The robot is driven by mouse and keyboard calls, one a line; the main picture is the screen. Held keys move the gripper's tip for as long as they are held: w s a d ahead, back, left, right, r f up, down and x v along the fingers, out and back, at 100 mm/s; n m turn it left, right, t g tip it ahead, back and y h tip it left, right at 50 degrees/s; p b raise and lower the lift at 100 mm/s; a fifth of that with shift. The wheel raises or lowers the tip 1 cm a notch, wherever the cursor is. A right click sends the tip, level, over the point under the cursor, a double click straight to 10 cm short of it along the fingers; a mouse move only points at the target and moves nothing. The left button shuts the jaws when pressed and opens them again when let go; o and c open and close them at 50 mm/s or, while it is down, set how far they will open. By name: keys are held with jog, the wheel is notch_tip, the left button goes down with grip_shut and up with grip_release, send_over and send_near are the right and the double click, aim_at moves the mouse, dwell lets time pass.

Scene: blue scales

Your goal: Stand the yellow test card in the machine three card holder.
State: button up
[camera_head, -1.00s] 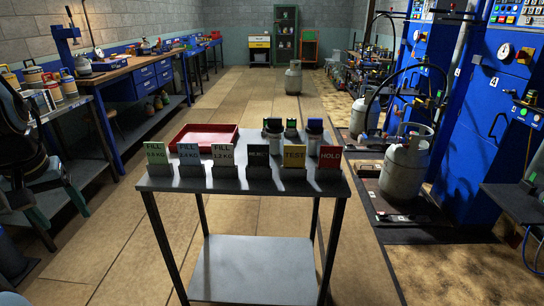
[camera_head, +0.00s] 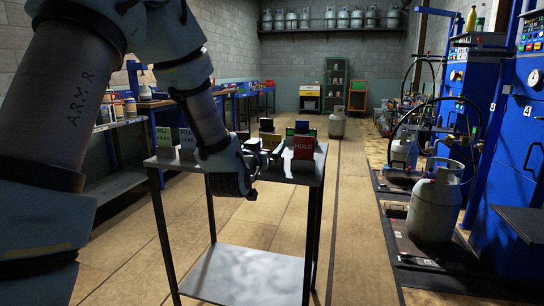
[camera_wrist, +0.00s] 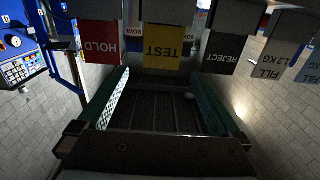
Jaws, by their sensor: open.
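The yellow TEST card (camera_head: 270,141) stands in its dark block in the row on the metal cart, left of the red HOLD card (camera_head: 304,148). The wrist view shows it upside down (camera_wrist: 166,47), between HOLD (camera_wrist: 100,42) and the black REJECT card (camera_wrist: 222,52). My gripper (camera_head: 264,158) is at the cart's front edge, close to the yellow card. In the wrist view its two green-lined fingers (camera_wrist: 160,85) are spread wide and empty, with the card centred at their tips. I cannot pick out the machine three card holder.
The metal cart (camera_head: 245,275) has a lower shelf. Blue filling machines stand along the right, one marked 4 (camera_head: 534,80), with a grey gas cylinder (camera_head: 436,205) on a platform before them. Tiled floor between cart and machines is clear.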

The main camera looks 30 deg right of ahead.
aim_at(272, 139)
jog(key=p+x, duration=0.1)
jog(key=x, duration=0.7)
jog(key=shift+a+r+p, duration=0.1)
jog(key=shift+r+p, duration=0.05)
jog(key=shift+p, duration=0.25)
jog(key=shift+w, duration=0.25)
jog(key=shift+c, duration=0.3)
